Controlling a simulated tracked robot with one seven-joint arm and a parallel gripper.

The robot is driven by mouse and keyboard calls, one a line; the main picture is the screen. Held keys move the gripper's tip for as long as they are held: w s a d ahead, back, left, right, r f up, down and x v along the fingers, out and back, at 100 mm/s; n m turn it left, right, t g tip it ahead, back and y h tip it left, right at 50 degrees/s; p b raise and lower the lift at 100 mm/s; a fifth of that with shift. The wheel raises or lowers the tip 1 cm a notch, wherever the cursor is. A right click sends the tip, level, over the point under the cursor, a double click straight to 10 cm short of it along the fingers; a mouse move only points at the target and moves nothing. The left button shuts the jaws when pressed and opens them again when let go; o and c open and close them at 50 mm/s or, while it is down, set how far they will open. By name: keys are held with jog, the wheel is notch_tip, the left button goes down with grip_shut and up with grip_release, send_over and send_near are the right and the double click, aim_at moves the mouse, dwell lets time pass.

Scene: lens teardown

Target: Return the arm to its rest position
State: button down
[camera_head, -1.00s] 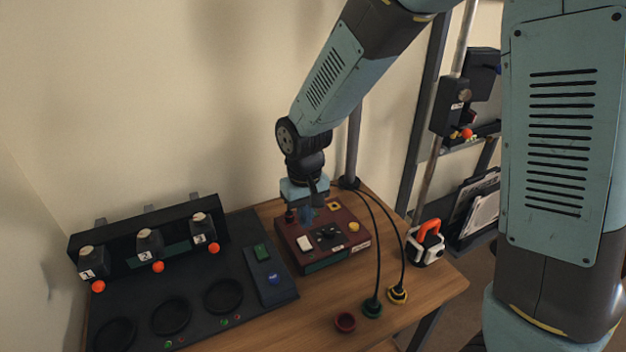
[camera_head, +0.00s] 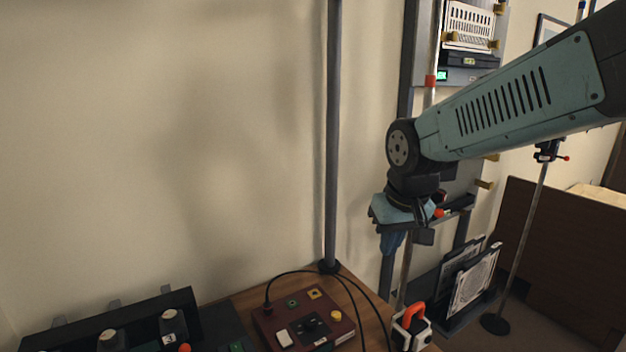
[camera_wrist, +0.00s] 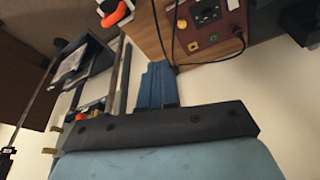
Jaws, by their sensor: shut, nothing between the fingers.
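My gripper (camera_head: 391,243) hangs from my bent arm at the right of the head view, in the air to the right of the grey post and in front of the rack. Its blue fingers are together with nothing between them. In the wrist view the closed fingers (camera_wrist: 157,85) point up the picture, with the table edge beyond them. No object is in or touching the gripper.
A dark red control box (camera_head: 306,322) stands on the wooden table (camera_head: 375,325), with an orange-handled white item (camera_head: 412,328) to its right. A grey post (camera_head: 333,140) rises behind. A rack holding sheets (camera_head: 472,282) stands behind the gripper. A black fixture (camera_head: 120,322) is at lower left.

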jog(key=s+d+r+m+t, duration=0.2)
jog(key=s+d+r, duration=0.3)
jog(key=s+d, duration=0.4)
jog(key=shift+d+r+h, duration=0.15)
jog(key=shift+r+h, duration=0.15)
jog(key=shift+h, duration=0.1)
